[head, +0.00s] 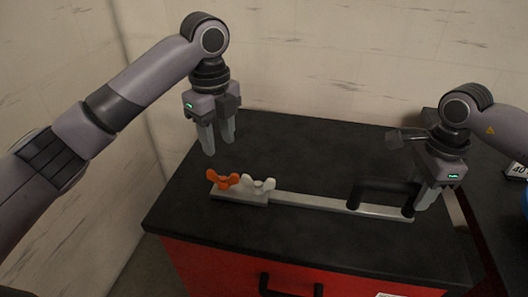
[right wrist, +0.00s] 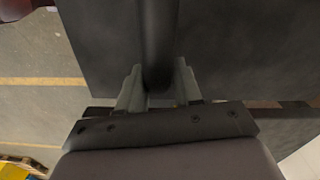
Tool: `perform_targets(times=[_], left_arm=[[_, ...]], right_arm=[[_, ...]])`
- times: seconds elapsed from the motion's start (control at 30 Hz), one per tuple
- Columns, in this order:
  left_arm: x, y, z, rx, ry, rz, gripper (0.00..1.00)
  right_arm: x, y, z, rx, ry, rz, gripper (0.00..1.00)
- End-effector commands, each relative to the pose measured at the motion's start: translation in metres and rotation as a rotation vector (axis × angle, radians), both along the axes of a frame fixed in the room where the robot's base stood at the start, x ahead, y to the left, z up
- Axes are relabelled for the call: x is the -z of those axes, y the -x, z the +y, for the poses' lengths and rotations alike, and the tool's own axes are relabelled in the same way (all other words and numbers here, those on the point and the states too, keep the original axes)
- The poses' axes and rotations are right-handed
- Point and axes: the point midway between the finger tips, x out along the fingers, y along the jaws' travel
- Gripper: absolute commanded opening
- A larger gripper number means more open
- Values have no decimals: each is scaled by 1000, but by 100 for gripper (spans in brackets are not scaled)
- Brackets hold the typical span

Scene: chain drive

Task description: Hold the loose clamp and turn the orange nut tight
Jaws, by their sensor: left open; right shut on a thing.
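The clamp lies on the black worktop as a long pale grey bar (head: 310,202) with a dark handle (head: 385,187) standing over its right end. The orange nut (head: 223,180), a wing nut, sits at the bar's left end, with a white wing nut (head: 261,187) just right of it. My left gripper (head: 217,143) is open and empty, pointing down above the orange nut and apart from it. My right gripper (head: 423,198) is shut on the handle at its right side. In the right wrist view the dark handle (right wrist: 158,45) runs between the fingers (right wrist: 158,90).
The black worktop (head: 300,145) is clear behind the bar. It tops a red cabinet with a dark drawer handle (head: 290,287). A pale wall stands behind. Another dark surface at the right holds a sign marked 40 (head: 517,171) and part of a blue object (head: 525,200).

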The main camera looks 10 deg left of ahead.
Motion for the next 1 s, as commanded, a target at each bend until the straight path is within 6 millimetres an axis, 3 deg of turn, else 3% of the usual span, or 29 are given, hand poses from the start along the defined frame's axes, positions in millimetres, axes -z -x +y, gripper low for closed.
perform_targets(times=[0.1, 0.3, 0.77, 0.8, 0.83, 0.87, 1.0], left_arm=[[-16, -1, 0, 0, 1, -3, 42], [-30, 0, 0, -1, 0, -1, 42], [-32, 0, 0, 0, 1, 0, 42], [-32, 0, 0, 0, 1, 0, 42], [-32, 0, 0, 0, 1, 0, 42], [-32, 0, 0, 0, 1, 0, 42], [-32, 0, 0, 0, 1, 0, 42]], right_arm=[[-1, 0, 1, -1, -3, -1, 0], [-1, 0, 1, -1, -3, -1, 0], [-1, 0, 1, -2, -2, -2, 0], [-1, 0, 1, -2, -2, -2, 47], [-1, 0, 1, -2, -2, -2, 57], [-1, 0, 1, -2, -2, -2, 64], [-1, 0, 1, -1, -1, -1, 64]])
